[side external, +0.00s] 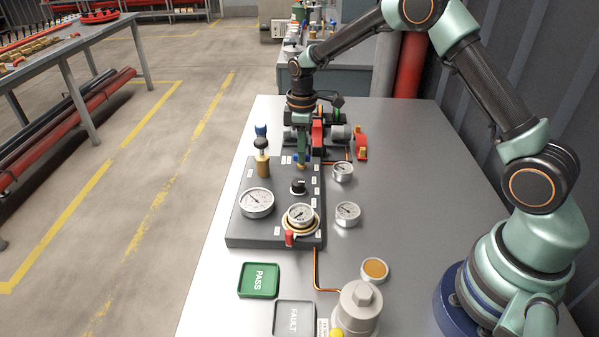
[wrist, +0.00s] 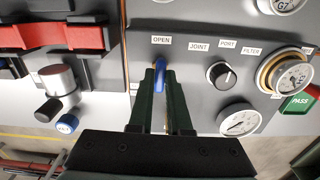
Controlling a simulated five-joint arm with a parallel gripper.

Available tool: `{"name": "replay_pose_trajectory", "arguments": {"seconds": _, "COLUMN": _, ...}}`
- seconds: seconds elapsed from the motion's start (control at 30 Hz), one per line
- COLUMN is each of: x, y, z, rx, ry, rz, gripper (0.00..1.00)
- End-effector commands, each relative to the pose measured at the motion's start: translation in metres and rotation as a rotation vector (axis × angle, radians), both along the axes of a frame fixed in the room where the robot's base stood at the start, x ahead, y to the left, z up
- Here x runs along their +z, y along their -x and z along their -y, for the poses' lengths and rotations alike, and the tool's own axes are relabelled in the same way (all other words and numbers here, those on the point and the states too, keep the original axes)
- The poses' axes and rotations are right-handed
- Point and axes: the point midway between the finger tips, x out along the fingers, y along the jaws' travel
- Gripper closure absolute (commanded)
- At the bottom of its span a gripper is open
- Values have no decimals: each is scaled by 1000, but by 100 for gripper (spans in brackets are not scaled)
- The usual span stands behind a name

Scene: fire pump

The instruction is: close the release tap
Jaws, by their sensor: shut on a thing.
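The release tap's blue lever (wrist: 160,74) stands on the grey panel (wrist: 197,75), just below the OPEN label (wrist: 161,40) in the wrist view. My gripper (wrist: 161,82) is shut on this lever, with one dark green finger on each side. Part of the lever is hidden between the fingers. In the side view my gripper (side external: 301,163) reaches down to the far right part of the panel (side external: 240,225), and the lever there is mostly hidden by the fingers.
A black knob (side external: 298,187) and several gauges, one a large dial (side external: 257,203), are close by. A blue-topped brass fitting (side external: 262,165) stands left of my gripper. The red-and-black pump (side external: 317,135) is behind. Green PASS (side external: 259,280) and grey FAULT (side external: 294,318) plates lie in front.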

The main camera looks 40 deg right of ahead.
Motion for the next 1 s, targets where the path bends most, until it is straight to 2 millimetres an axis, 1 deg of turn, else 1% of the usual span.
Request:
{"name": "replay_pose_trajectory", "arguments": {"seconds": 0.27, "x": 1, "y": 0, "z": 0, "rx": -169, "ry": 1, "rz": -2, "gripper": 100}}
{"name": "replay_pose_trajectory", "arguments": {"seconds": 1.0, "x": 1, "y": 0, "z": 0, "rx": -866, "ry": 0, "rz": -2, "gripper": 100}}
